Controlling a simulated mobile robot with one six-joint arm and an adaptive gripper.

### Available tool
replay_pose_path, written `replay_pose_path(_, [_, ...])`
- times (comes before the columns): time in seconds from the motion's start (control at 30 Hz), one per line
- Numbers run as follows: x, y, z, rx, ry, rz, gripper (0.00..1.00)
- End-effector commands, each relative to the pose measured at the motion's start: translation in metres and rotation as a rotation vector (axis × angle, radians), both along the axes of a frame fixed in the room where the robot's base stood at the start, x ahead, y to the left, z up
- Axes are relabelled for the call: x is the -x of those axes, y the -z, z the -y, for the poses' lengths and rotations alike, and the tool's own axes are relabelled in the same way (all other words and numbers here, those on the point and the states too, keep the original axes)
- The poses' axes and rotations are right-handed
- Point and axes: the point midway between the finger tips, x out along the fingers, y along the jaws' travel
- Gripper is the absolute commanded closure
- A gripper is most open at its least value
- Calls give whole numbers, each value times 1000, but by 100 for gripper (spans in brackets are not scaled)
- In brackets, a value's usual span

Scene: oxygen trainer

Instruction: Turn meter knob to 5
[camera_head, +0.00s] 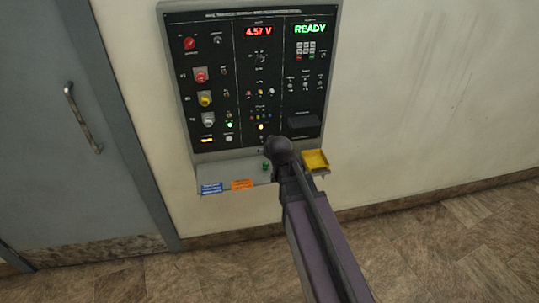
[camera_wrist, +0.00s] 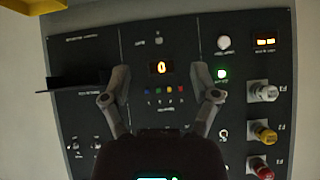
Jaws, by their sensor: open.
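The trainer panel (camera_head: 290,85) hangs on the wall in the head view. The small dark meter knob (camera_head: 262,57) appears to sit under the red 4.57 V display (camera_head: 258,31) in the middle column; its pointer is too small to read. In the wrist view the panel is upside down, and the meter knob cannot be made out; my gripper's body covers that area. My gripper (camera_wrist: 161,80) is open and empty, its two fingers spread on either side of a lit yellow indicator (camera_wrist: 162,67). In the head view my arm hides the gripper.
White, yellow and red knobs (camera_wrist: 264,132) stick out at the right in the wrist view. A dark ledge (camera_head: 303,122) juts from the panel's lower right. Below are a grey shelf (camera_head: 225,174) and a yellow tray (camera_head: 315,160). A door (camera_head: 60,120) stands at left.

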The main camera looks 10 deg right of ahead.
Motion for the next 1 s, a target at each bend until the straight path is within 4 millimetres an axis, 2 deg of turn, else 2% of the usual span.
replay_pose_path(0.1, [12,8,0,4,-3,-52,22])
replay_pose_path(0.3, [21,15,1,7,-5,-103,22])
replay_pose_path(1.0, [27,18,2,10,-5,-127,22])
